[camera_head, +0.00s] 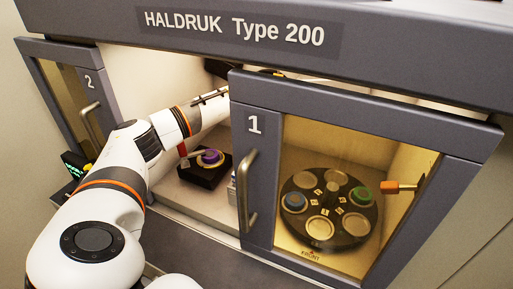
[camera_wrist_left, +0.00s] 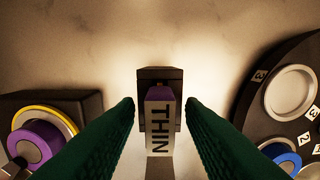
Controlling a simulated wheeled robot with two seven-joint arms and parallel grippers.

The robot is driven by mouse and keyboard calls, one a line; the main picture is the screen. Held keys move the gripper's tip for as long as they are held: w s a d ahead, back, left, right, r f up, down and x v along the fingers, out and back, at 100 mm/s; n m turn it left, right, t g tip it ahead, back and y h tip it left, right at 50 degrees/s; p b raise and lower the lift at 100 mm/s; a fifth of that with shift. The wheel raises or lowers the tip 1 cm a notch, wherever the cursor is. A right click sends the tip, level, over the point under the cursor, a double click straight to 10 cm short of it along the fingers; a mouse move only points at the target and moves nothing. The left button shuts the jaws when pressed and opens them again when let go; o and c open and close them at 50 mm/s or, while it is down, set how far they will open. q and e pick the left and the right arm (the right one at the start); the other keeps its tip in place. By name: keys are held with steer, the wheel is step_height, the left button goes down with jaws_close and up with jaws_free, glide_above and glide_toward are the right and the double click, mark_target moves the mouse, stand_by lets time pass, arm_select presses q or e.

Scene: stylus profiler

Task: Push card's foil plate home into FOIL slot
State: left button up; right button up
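In the left wrist view a plate marked THIN (camera_wrist_left: 159,125), pale with black letters and a purple end, stands by a dark block (camera_wrist_left: 160,74). My left gripper's (camera_wrist_left: 160,104) two green fingers are spread either side of it, with a visible gap on each side. In the head view my left arm reaches into the cabinet, and its gripper is hidden behind the top of door 1 (camera_head: 258,115). No card or slot marked FOIL can be made out. My right gripper is not in view.
A purple-topped puck (camera_head: 209,157) sits on a black block (camera_head: 206,174) left of door 1. Behind the door's glass is a dark round carousel (camera_head: 330,205) with blue and green pucks. An orange-handled tool (camera_head: 392,187) is at its right. Door 2 (camera_head: 75,100) is at the left.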

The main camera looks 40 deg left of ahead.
arm_select(q)
step_height(320, 180, up, 7)
steer(key=p, duration=0.5)
stand_by(0.3)
